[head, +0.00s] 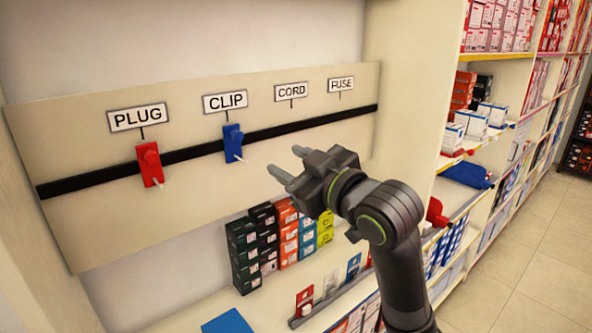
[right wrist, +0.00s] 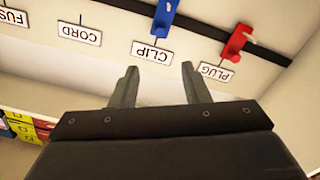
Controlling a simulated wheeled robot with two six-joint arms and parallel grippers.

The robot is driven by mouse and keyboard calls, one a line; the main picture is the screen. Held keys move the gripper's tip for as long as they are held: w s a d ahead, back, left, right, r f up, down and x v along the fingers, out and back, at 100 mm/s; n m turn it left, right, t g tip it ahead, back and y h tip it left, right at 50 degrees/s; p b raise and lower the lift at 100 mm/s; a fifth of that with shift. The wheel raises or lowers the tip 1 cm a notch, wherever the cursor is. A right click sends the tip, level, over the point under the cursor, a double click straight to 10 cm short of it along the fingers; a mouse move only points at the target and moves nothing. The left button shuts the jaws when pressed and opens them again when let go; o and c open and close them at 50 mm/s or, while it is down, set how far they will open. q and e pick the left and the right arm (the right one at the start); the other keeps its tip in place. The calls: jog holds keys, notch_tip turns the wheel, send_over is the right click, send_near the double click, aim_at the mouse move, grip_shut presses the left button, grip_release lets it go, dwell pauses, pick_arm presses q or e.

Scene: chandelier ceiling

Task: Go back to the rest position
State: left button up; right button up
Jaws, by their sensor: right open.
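My right gripper (head: 289,162) is open and empty in front of the panel (head: 220,205), below the CORD label (head: 291,91) and right of the blue piece. Its two fingers also show apart in the right wrist view (right wrist: 159,78), with nothing between them. A red piece (head: 150,165) is on the black rail (head: 195,150) under the PLUG label. A blue piece (head: 232,143) is on the rail under the CLIP label. The rail under CORD and FUSE carries no piece. Both pieces also show in the right wrist view, the blue (right wrist: 164,18) and the red (right wrist: 237,42). My left gripper is not in view.
Stacked small boxes (head: 245,250) stand on the shelf below the panel, with a blue flat item (head: 227,322) in front. Shelves at the right hold many boxes, a blue item (head: 467,174) and a red item (head: 436,212). The tiled floor (head: 535,260) at the right is clear.

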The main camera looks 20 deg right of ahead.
jog(key=shift+s+d, duration=0.1)
jog(key=shift+s, duration=0.4)
